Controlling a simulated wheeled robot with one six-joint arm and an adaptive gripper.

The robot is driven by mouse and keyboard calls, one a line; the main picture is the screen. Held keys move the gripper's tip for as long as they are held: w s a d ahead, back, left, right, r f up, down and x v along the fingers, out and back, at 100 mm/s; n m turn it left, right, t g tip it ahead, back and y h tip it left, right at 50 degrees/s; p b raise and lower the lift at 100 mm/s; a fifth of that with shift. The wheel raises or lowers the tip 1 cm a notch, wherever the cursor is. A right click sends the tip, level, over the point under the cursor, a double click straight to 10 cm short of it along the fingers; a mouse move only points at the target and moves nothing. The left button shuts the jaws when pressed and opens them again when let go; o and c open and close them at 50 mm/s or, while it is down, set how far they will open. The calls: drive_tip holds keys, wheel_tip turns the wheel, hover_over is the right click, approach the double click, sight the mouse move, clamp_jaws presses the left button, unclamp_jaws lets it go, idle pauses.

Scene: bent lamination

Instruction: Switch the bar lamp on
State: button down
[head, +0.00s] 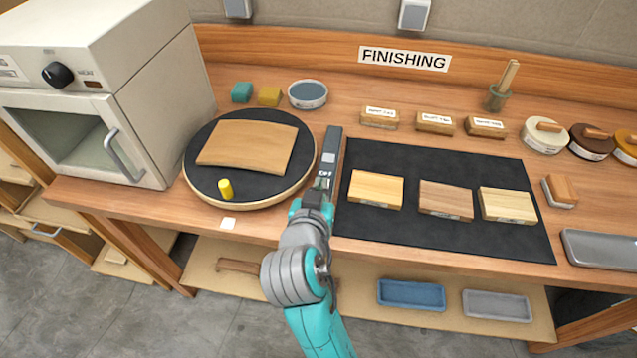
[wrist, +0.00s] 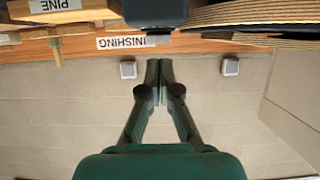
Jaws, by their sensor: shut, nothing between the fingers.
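The bar lamp (head: 331,143) is a narrow dark grey bar lying on the bench between the round turntable and the black mat. It has a light grey square on top and small white lettering near its front end, too small to read surely. I see no glow from it. My gripper (head: 321,186) is at the bar's near end and covers part of it; I cannot tell whether they touch. In the wrist view my gripper (wrist: 159,64) has its fingers together with nothing between them. A dark block, probably the bar's end (wrist: 155,12), shows just above them.
Left of the bar is the turntable (head: 199,188) with a bent wood sheet (head: 248,147) and a yellow peg (head: 225,189). Right is the black mat (head: 430,230) with wood blocks (head: 376,189). A white oven (head: 105,95) stands at the left.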

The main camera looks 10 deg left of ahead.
drive_tip(key=shift+f, duration=0.65)
drive_tip(key=shift+s+f, duration=0.1)
drive_tip(key=shift+s+f, duration=0.1)
drive_tip(key=shift+f, duration=0.25)
drive_tip(key=shift+r, duration=0.2)
drive_tip(key=shift+r, duration=0.75)
